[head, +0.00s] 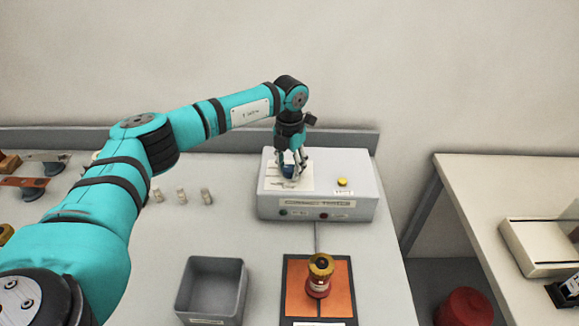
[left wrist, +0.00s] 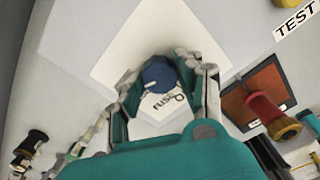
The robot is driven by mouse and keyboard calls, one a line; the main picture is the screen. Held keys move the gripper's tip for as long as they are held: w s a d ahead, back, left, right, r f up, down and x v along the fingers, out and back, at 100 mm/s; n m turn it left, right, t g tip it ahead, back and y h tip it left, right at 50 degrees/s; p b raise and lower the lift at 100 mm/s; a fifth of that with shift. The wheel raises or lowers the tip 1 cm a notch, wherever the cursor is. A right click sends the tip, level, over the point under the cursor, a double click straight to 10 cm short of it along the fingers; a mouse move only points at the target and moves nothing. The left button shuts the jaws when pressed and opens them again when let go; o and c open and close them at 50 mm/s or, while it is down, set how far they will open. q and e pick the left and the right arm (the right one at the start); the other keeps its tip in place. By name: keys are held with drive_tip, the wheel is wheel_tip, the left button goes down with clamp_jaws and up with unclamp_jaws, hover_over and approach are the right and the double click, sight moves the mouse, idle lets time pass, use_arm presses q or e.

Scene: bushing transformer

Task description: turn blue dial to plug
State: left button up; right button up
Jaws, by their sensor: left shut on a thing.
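The blue dial (head: 288,171) is on the white panel on top of the grey tester box (head: 350,205), in the head view. It shows more clearly in the left wrist view (left wrist: 159,72), with a short white mark on its lower left side. The word FUSE (left wrist: 167,102) is printed on the panel beside the dial; other lettering around it is hidden. My left gripper (head: 292,160) reaches down from above, and its two fingers are shut on the dial from both sides. My right gripper is not in view.
A yellow button (head: 342,182) is on the box's right side. A red and gold bushing (head: 319,280) stands on an orange mat (head: 338,275) in front. A grey bin (head: 190,290) is left of the mat. Several small fittings (head: 181,196) stand left of the box.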

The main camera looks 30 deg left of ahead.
sight(290, 168)
use_arm(q)
drive_tip(key=n, duration=0.3)
drive_tip(key=shift+n+b, duration=0.3)
drive_tip(key=shift+n, duration=1.3)
drive_tip(key=shift+r, duration=0.1)
drive_tip(key=o, duration=1.1)
drive_tip(key=shift+o, duration=0.2)
wheel_tip(290, 168, up, 12)
